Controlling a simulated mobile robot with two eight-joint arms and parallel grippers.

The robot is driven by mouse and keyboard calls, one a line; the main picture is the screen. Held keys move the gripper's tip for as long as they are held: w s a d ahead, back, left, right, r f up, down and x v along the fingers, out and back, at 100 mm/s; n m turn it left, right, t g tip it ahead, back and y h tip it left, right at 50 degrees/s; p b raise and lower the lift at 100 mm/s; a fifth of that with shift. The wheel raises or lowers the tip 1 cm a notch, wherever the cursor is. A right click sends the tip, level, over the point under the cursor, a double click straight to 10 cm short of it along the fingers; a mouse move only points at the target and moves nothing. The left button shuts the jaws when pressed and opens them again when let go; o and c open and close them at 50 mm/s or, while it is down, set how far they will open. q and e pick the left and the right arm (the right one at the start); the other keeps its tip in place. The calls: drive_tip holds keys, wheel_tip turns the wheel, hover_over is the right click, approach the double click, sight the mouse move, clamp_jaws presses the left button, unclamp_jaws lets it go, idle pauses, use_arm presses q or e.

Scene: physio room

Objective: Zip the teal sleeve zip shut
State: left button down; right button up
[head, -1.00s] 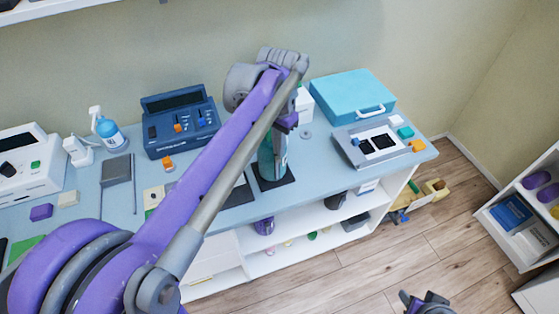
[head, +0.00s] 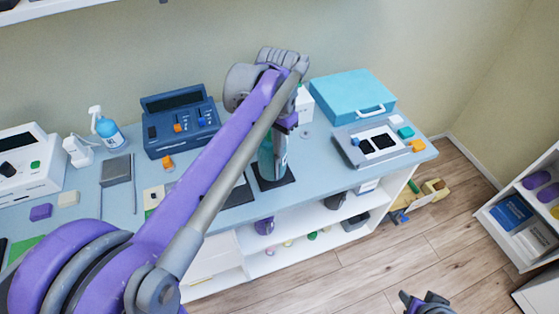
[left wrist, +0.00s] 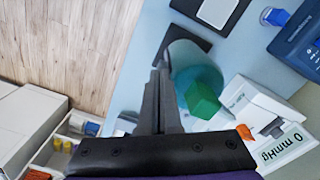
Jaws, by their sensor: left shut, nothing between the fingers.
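The teal sleeve (head: 265,158) stands upright on a dark mat (head: 272,184) near the table's front edge, partly hidden by my left arm. In the left wrist view the sleeve (left wrist: 197,77) is seen from its end, with a green block (left wrist: 203,99) at its side that looks like the zip's pull. My left gripper (head: 281,152) is beside the sleeve on its right. In the left wrist view its fingers (left wrist: 160,75) are shut and empty, close to the green block. Whether they touch the sleeve is unclear. My right gripper (head: 425,301) is low at the bottom edge, far from the sleeve.
A teal case (head: 352,95) and a grey tray device (head: 380,143) stand right of the sleeve. A blue console (head: 181,122) and a spray bottle (head: 109,130) stand to the left. Shelves lie under the table.

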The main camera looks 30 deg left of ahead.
use_arm(q)
drive_tip(key=shift+f+b, duration=0.8)
drive_tip(key=shift+f, duration=0.85)
drive_tip(key=s+d+r, duration=0.1)
drive_tip(key=s+d+r+p, duration=0.1)
drive_tip(key=s+d, duration=0.1)
drive_tip(key=shift+d, duration=0.2)
drive_tip(key=s+d+f+n+t, duration=0.2)
drive_tip(key=s+f+t, duration=0.3)
drive_tip(key=s+f, duration=0.6)
drive_tip(key=shift+s+d, duration=0.7)
drive_tip(key=shift+s, duration=0.1)
idle(0.9)
